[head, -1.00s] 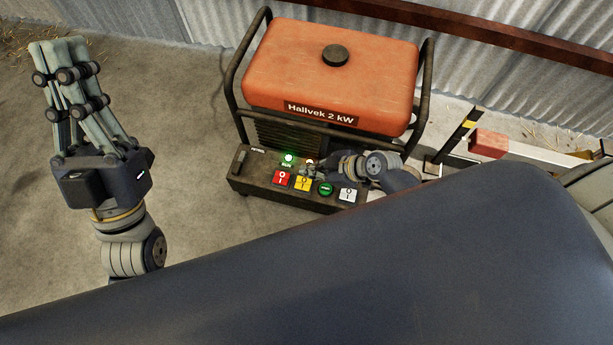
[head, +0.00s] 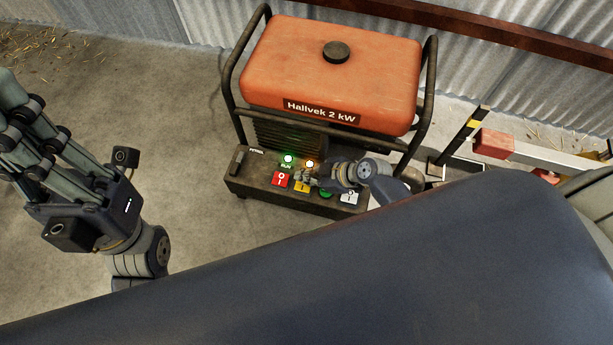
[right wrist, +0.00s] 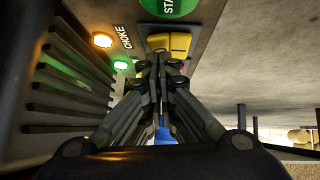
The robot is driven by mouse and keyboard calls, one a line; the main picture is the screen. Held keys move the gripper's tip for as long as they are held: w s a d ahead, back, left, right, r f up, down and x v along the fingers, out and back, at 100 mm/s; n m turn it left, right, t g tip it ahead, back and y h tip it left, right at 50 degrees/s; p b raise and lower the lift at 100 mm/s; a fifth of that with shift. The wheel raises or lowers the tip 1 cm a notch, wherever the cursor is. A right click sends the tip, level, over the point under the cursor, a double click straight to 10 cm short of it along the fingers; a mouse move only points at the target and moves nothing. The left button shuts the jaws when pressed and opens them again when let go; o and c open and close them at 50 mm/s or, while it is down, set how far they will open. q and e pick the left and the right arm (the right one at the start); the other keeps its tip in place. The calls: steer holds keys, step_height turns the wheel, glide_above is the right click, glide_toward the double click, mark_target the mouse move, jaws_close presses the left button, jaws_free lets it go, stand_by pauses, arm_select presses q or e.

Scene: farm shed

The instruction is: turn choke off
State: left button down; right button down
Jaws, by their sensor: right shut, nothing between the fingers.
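The generator's control panel (head: 245,184) faces me below the orange tank. Its yellow rocker switch (head: 301,188) is partly covered by my right gripper (head: 303,178). In the right wrist view the yellow switch (right wrist: 180,42) lies just beyond the closed fingertips (right wrist: 158,60); I cannot tell if they touch it. An amber lamp (right wrist: 102,40) marked CHOKE glows there, and it also glows in the head view (head: 309,164). A green RUN lamp (head: 288,159) is lit. My right gripper is shut and empty. My left gripper is at the left edge, its fingertips cut off.
A red switch (head: 280,179), a green START button (right wrist: 168,5) and a white switch (head: 349,197) sit close around the yellow one. A dark tube frame (head: 428,90) surrounds the orange tank (head: 330,75). Concrete floor (head: 190,210) is clear to the left.

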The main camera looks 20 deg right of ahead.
steer(key=shift+w+d+f+b, duration=0.1)
steer(key=shift+w+f+b, duration=0.05)
steer(key=shift+f+b, duration=0.25)
steer(key=shift+g, duration=0.4)
steer(key=shift+s+a, duration=0.5)
steer(key=shift+s, duration=0.3)
steer(key=shift+r+p, duration=0.1)
steer(key=shift+p, duration=0.2)
